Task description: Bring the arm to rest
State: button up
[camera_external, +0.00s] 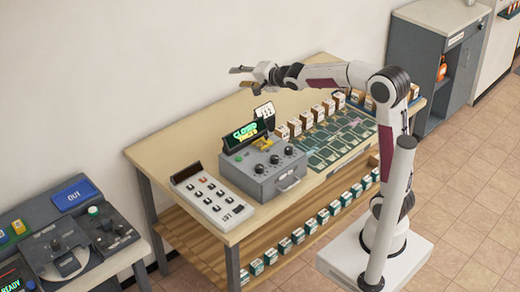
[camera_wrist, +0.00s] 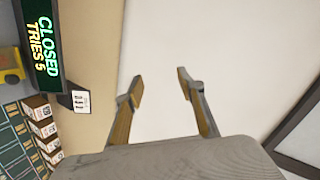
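My arm stands on a white base to the right of the wooden table (camera_external: 165,150) and reaches left over it. My gripper (camera_external: 242,77) is above the back part of the table, near the wall. In the wrist view my gripper (camera_wrist: 160,88) has its two fingers well apart, with nothing between them.
A grey box with knobs (camera_external: 265,168) stands below my gripper, with a display (camera_external: 245,134) reading CLOSED, TRIES 5. A white button panel (camera_external: 212,198), a green card grid (camera_external: 340,138) and small boxes (camera_external: 307,119) share the table. A grey cabinet (camera_external: 450,60) stands behind right.

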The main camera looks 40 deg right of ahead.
jog(key=s+d+f+n+g+h, duration=0.1)
jog(key=s+d+f+n+g, duration=0.15)
jog(key=s+f, duration=0.3)
jog(key=s+d+f+n+g+h, duration=0.1)
jog(key=s+d+f+n+g, duration=0.1)
jog(key=s+f+n+g, duration=0.25)
jog(key=s+f+n, duration=0.1)
jog(key=s+n, duration=0.1)
jog(key=s, duration=1.4)
jog(key=s+a+f+n+g+y, duration=0.1)
jog(key=s+n, duration=0.2)
jog(key=s, duration=1.4)
jog(key=shift+f, duration=0.25)
